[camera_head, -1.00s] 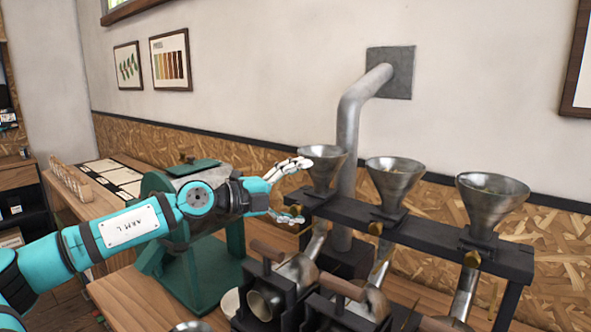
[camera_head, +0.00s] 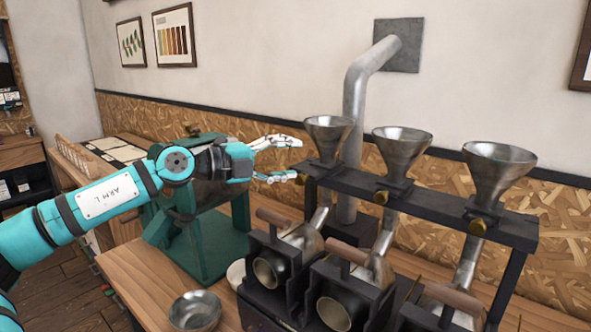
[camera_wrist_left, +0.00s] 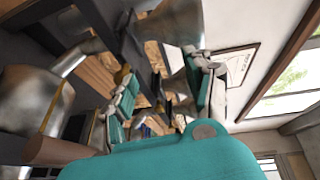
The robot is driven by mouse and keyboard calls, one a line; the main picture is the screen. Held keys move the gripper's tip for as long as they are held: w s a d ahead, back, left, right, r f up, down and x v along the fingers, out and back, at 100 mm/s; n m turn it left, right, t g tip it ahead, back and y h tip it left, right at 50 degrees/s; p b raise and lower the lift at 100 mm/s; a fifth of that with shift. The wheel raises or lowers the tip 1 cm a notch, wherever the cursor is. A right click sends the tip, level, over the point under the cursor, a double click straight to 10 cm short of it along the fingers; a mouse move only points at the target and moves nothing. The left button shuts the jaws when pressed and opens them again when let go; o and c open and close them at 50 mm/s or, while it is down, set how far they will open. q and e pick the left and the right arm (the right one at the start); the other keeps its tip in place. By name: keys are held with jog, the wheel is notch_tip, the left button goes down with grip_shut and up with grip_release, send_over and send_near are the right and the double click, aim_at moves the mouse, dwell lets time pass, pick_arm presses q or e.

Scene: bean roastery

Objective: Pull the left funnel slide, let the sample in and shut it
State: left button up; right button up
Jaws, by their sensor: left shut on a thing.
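The left funnel (camera_head: 328,138) is a metal cone at the left end of a black rack (camera_head: 440,212). My left gripper (camera_head: 297,160) is at its left, by the rack's end, with one finger above and one below. It is shut on the left funnel slide, whose knob is mostly hidden by the fingertips. The wrist view shows both fingers (camera_wrist_left: 165,95) beside a metal funnel (camera_wrist_left: 178,22). I cannot make out a sample inside the left funnel. My right gripper is not in view.
A middle funnel (camera_head: 400,155) and a right funnel (camera_head: 496,175) have brass knobs below. Black roaster units (camera_head: 272,270) with wooden handles stand under the rack. A green machine (camera_head: 215,250) is behind my left arm. A metal bowl (camera_head: 195,311) sits on the wooden counter.

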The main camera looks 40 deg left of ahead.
pick_arm(q)
jog(key=shift+s+d+f+b+v, duration=0.15)
jog(key=shift+b+v, duration=0.4)
jog(key=shift+v, duration=0.3)
jog(key=shift+d+f+b+v, duration=0.15)
jog(key=shift+b+v, duration=0.35)
jog(key=shift+v, duration=0.35)
jog(key=shift+s+d+f+b+v, duration=0.1)
jog(key=shift+f+b+v, duration=0.05)
jog(key=shift+b+v, duration=0.55)
jog(key=shift+a, duration=0.15)
notch_tip(320, 180, up, 6)
jog(key=p, duration=0.5)
jog(key=shift+f+p, duration=0.2)
jog(key=shift+p, duration=0.2)
